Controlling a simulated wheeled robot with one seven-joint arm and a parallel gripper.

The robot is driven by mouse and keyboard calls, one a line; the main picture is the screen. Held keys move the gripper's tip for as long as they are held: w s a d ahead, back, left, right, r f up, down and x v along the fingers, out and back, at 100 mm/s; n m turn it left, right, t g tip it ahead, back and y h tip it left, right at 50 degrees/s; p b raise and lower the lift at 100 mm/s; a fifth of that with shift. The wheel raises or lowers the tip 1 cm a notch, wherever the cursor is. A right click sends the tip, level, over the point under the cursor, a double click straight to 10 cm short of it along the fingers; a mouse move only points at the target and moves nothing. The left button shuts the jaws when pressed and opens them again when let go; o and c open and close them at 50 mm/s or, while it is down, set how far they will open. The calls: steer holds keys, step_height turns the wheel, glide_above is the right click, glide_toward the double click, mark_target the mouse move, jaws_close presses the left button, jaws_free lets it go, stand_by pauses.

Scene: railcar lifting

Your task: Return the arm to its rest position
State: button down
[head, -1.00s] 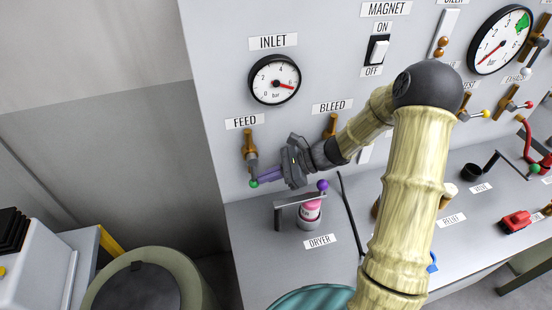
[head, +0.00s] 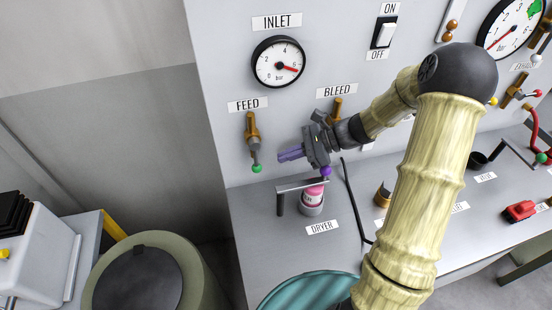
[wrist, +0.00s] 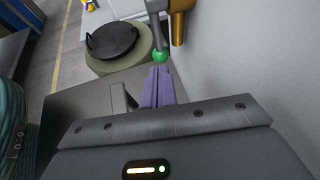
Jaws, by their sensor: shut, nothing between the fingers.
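My gripper (head: 290,155) is shut and empty, its purple fingers together, in front of the grey panel. It is just right of the FEED valve (head: 252,138), whose brass body carries a lever with a green ball end pointing down. The fingertips are apart from that ball in the head view. In the wrist view, the closed fingers (wrist: 157,84) show below the green ball (wrist: 160,56). My arm reaches in from the lower right and covers part of the panel and console.
The INLET gauge (head: 278,62) is higher up. A round drum (head: 150,275) stands at lower left.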

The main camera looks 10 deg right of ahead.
steer(key=shift+v, duration=1.05)
steer(key=shift+r, duration=0.1)
